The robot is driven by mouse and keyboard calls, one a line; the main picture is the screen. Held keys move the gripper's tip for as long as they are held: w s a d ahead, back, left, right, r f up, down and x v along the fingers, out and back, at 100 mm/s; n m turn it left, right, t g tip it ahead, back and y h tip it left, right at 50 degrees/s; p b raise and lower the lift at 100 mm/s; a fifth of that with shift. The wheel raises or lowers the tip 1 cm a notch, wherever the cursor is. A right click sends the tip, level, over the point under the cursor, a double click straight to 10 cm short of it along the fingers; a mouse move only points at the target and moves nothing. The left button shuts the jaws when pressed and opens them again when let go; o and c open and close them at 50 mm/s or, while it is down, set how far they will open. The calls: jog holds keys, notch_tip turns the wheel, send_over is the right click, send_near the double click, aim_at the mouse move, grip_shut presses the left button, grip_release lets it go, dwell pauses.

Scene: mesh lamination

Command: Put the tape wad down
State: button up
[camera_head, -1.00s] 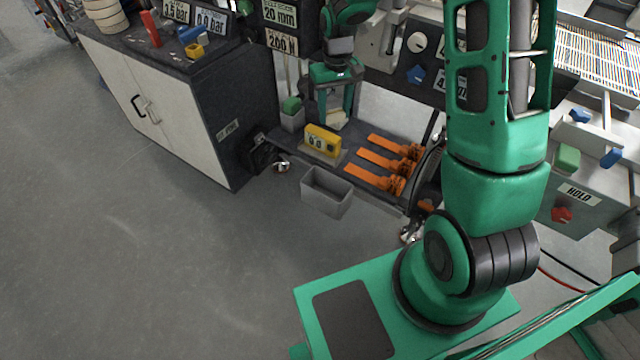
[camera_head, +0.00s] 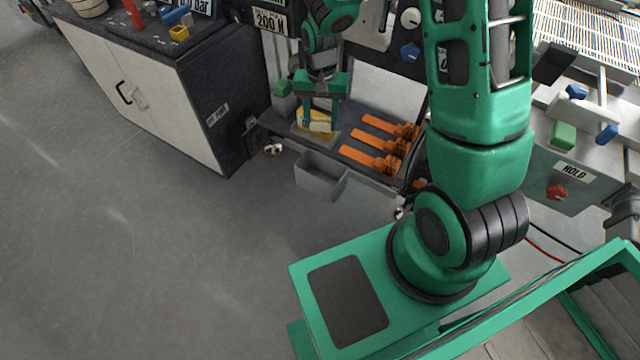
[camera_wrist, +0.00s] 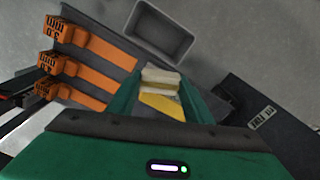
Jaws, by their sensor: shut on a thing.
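The tape wad (camera_wrist: 160,76) is a pale tan lump between the two green fingers in the wrist view. My gripper (camera_wrist: 161,84) is shut on it; in the head view my gripper (camera_head: 320,124) hangs over the small shelf (camera_head: 341,142), in front of the yellow device. The wad is hard to make out there behind the fingers. A grey open bin (camera_head: 321,176) hangs at the shelf's front edge. It looks empty in the wrist view (camera_wrist: 160,30), beyond the fingertips.
The yellow device (camera_head: 313,117) sits on the shelf, partly hidden by my gripper. Several orange tools (camera_head: 372,147) lie to its right. A dark-sided white cabinet (camera_head: 140,95) stands to the left. Open grey floor lies in front of the bin.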

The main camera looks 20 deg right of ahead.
aim_at(321, 157)
jog(key=shift+s+a+f+m, duration=0.35)
jog(key=shift+s+f+m, duration=0.5)
jog(key=shift+f, duration=2.45)
jog(key=shift+s+a+f+m, duration=0.4)
jog(key=shift+s+f+m, duration=0.45)
jog(key=shift+f, duration=2.5)
jog(key=shift+s+a+f+m, duration=0.5)
jog(key=shift+s+f, duration=0.55)
jog(key=shift+f, duration=2.25)
jog(key=shift+d, duration=0.15)
jog(key=o, duration=1.1)
jog(key=shift+f, duration=0.1)
